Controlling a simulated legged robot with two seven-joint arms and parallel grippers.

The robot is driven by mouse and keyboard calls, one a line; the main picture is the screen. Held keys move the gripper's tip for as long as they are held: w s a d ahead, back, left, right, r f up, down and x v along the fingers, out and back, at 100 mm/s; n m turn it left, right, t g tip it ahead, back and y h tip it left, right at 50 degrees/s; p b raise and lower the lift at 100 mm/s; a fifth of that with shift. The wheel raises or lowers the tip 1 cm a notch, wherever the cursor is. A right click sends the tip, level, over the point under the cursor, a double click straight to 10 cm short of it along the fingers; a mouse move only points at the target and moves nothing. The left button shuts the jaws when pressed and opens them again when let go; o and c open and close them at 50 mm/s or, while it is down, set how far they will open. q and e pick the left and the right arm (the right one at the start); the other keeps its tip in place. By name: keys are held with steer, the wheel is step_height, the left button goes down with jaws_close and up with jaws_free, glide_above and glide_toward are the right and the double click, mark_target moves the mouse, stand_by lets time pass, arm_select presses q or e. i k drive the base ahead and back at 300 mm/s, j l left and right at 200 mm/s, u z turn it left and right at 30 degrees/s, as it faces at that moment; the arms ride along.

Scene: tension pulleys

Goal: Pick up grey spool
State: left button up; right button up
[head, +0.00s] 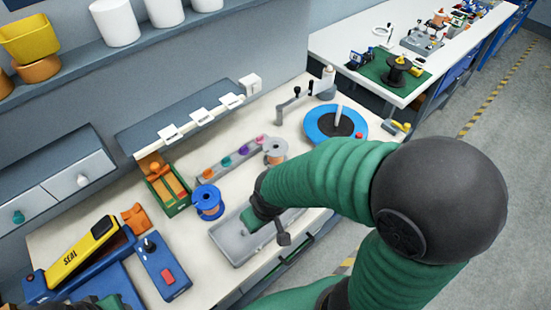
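The grey spool (275,151) stands upright on the workbench, at the right end of a grey strip with coloured knobs. Its flange looks grey and its core brownish. My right gripper (267,232) points down over a shallow grey tray (232,245), in front of the spool and apart from it. Its two fingers look spread, with nothing seen between them.
A blue round turntable (335,125) and a grey crank fixture (294,98) stand behind and right of the spool. A green-edged bin (168,190) and a yellow-topped sealer (82,250) are at left. A shelf with white cups (115,22) runs above.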

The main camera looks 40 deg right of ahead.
mark_target(276, 153)
steer(key=l+u, duration=0.15)
steer(key=l, duration=0.45)
steer(key=l+u, duration=0.2)
steer(key=l, duration=0.45)
steer(key=k+l+u, duration=0.15)
steer(key=l, duration=0.45)
steer(key=k+l+u, duration=0.2)
steer(key=l, duration=0.4)
steer(key=i, duration=0.1)
